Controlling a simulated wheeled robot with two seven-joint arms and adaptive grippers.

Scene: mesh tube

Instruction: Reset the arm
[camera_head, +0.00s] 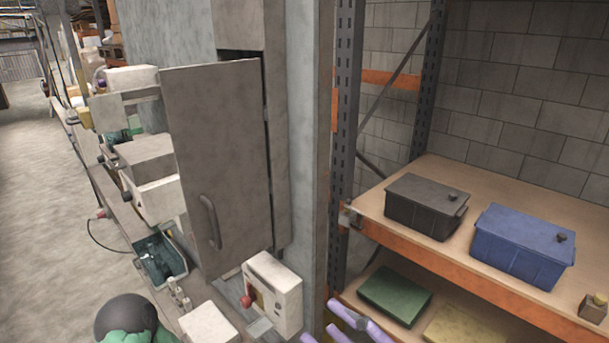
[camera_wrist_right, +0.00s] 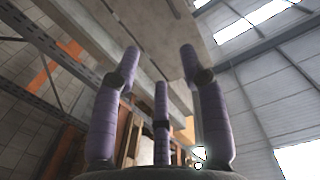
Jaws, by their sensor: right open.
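My right gripper (camera_head: 352,324) shows at the bottom edge of the head view as lilac fingers, partly cut off by the frame. In the right wrist view, its purple fingers (camera_wrist_right: 160,62) stand spread apart with nothing between them, so it is open and empty. In the head view it is in front of the shelf and to the right of a white box with a red knob (camera_head: 271,295). I cannot make out my left gripper.
A grey cabinet door (camera_head: 222,150) with a curved handle stands open. A shelf (camera_head: 450,180) with an orange edge holds a dark grey box (camera_head: 427,205) and a blue box (camera_head: 522,245). A green box (camera_head: 395,293) sits below. A dark round thing (camera_head: 122,314) is at bottom left.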

